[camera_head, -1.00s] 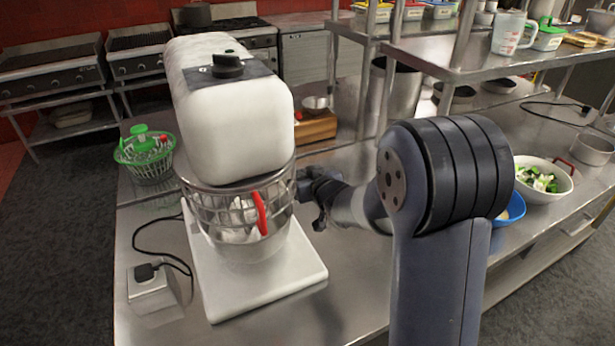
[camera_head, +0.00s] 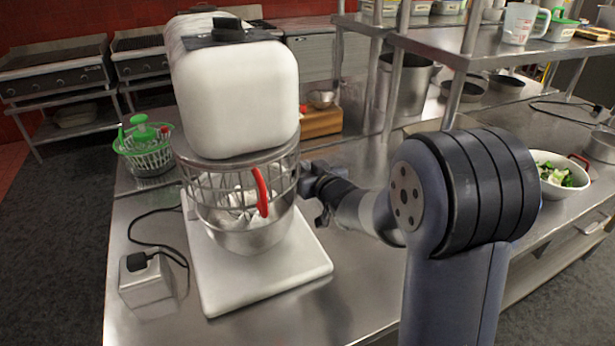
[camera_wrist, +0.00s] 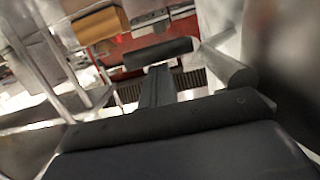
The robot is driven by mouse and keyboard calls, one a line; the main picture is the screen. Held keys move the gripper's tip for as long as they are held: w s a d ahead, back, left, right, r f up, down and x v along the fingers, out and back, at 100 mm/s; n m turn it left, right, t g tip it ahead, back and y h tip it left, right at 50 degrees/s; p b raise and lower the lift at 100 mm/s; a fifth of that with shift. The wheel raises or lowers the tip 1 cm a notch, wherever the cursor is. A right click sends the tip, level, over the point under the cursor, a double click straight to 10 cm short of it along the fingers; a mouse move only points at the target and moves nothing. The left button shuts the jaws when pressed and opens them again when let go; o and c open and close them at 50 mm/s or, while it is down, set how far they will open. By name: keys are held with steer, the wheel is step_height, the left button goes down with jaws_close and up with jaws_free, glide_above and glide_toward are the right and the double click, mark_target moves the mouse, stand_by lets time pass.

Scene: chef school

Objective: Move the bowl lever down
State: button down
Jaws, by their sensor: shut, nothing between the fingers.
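The white stand mixer (camera_head: 235,95) stands on the steel counter. Its metal bowl (camera_head: 255,238) sits under a wire guard (camera_head: 208,185) with a red handle (camera_head: 260,192). My gripper (camera_head: 316,194) is shut and empty, just right of the bowl and guard; contact with the mixer cannot be made out. I cannot pick out the bowl lever for sure in the head view; the mixer's right side by my gripper is partly hidden. The wrist view is tilted and blurred. There, a pale grey cylinder (camera_wrist: 226,66) lies right of the dark gripper parts; I cannot tell whether it is the lever.
A black cord runs to a socket box (camera_head: 146,280) left of the mixer. A green salad spinner (camera_head: 146,155) stands behind left. A wooden block (camera_head: 321,123) is behind right. A shelf and a salad bowl (camera_head: 548,187) are at right. The counter in front right of the mixer is clear.

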steer(key=f+b, duration=0.1)
steer(key=b, duration=0.1)
steer(key=f+t+b, duration=0.1)
steer(key=b, duration=0.2)
steer(key=f+b, duration=0.1)
steer(key=b, duration=0.2)
steer(key=shift+w+a+t+y, duration=0.15)
steer(key=shift+w+t+y, duration=0.15)
